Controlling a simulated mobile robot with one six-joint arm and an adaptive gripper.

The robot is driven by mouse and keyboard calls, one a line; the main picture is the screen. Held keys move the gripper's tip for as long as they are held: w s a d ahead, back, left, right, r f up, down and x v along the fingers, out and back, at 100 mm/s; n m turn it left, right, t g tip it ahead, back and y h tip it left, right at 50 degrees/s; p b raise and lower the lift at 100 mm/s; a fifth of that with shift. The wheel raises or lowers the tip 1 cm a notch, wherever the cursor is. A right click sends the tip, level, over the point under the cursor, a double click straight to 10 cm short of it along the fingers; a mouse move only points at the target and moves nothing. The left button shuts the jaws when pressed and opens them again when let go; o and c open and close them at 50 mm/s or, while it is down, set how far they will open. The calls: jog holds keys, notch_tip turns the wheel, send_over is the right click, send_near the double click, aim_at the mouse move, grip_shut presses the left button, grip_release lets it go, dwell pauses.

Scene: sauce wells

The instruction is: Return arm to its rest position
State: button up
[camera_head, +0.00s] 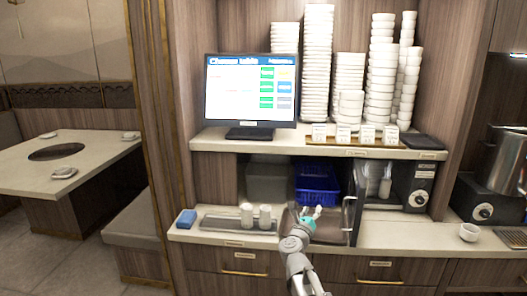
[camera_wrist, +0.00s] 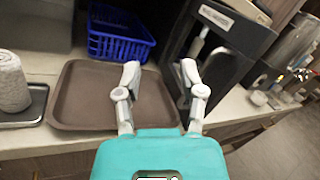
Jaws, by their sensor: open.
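My gripper (camera_head: 312,213) is in front of the counter, over the near edge of a brown tray. In the wrist view its two fingers (camera_wrist: 158,78) are spread apart with nothing between them. The brown tray (camera_wrist: 85,100) lies below and beyond the fingers; in the head view my gripper and arm cover part of the tray (camera_head: 335,236).
A blue basket (camera_head: 317,185) stands behind the tray. Two white rolls (camera_head: 247,214) stand on a dark tray to the left, beside a blue block (camera_head: 186,218). A dark appliance (camera_head: 411,184) is at right. Stacked white bowls (camera_head: 380,70) and a screen (camera_head: 250,90) stand on the shelf above.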

jog(key=a+f+n+y+p, duration=0.1)
jog(key=a+n+y, duration=0.35)
jog(key=n, duration=0.35)
jog(key=a+n+y+p, duration=0.1)
jog(key=a+n+y, duration=0.2)
jog(key=n+y, duration=0.4)
jog(key=s+a+f+n+g+y, duration=0.2)
jog(key=s+a+f+n+g, duration=0.25)
jog(key=n, duration=0.65)
jog(key=s+d+f+n+g+h+p, duration=0.1)
jog(key=s+d+f+n+g, duration=0.2)
jog(key=s, duration=0.3)
jog(key=s+d+f+n+g+h+p, duration=0.1)
jog(key=s+d+f+n+g+h, duration=0.1)
jog(key=s+d+g, duration=0.3)
jog(key=s+d+f+n+g+h+p, duration=0.1)
jog(key=s+d+f+n+g+h, duration=0.1)
jog(key=s+d+f+n+g, duration=0.2)
jog(key=s+f+n+g, duration=0.1)
jog(key=s, duration=0.2)
jog(key=shift+s+d, duration=0.2)
jog(key=shift+s, duration=0.15)
